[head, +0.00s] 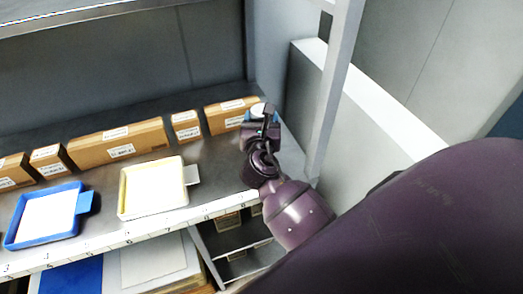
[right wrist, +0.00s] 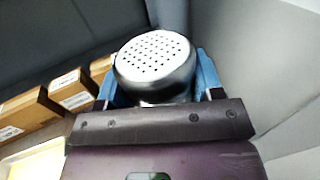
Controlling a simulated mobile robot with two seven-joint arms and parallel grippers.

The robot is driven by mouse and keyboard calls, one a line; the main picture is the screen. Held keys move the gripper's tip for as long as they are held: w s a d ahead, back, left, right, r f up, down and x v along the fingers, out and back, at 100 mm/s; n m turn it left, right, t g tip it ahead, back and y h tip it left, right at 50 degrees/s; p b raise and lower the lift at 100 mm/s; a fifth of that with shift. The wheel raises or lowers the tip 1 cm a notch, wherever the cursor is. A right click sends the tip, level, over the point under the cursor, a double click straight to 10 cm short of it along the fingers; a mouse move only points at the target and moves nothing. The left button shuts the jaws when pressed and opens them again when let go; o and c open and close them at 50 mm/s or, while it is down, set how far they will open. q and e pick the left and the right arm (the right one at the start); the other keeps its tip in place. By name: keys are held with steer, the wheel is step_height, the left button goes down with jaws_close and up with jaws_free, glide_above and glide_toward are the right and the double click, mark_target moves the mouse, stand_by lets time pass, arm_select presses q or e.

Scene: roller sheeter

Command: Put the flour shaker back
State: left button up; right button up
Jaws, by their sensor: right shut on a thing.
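The flour shaker (right wrist: 158,62) is a silver metal can with a perforated round top, seen large in the right wrist view. My right gripper (right wrist: 155,88) is shut on it, with a blue finger on each side. In the head view my right gripper (head: 262,118) is over the right end of the shelf, close to the last cardboard box, and mostly hides the shaker. I cannot tell whether the shaker's base touches the shelf. My left gripper is not in view.
Cardboard boxes (head: 120,143) line the back of the grey shelf (head: 222,180). A blue tray (head: 83,203) and a cream tray (head: 123,205) sit nearer the front. A pale upright post (head: 333,100) and a white-topped panel (head: 375,95) stand right of my gripper.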

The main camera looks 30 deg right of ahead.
step_height(320, 180, down, 6)
steer(key=shift+f+b, duration=0.2)
steer(key=shift+b, duration=0.5)
step_height(320, 180, down, 4)
steer(key=shift+f+b, duration=0.15)
steer(key=shift+b, duration=0.55)
steer(key=o, duration=1)
steer(key=shift+f, duration=0.1)
steer(key=shift+o, duration=0.2)
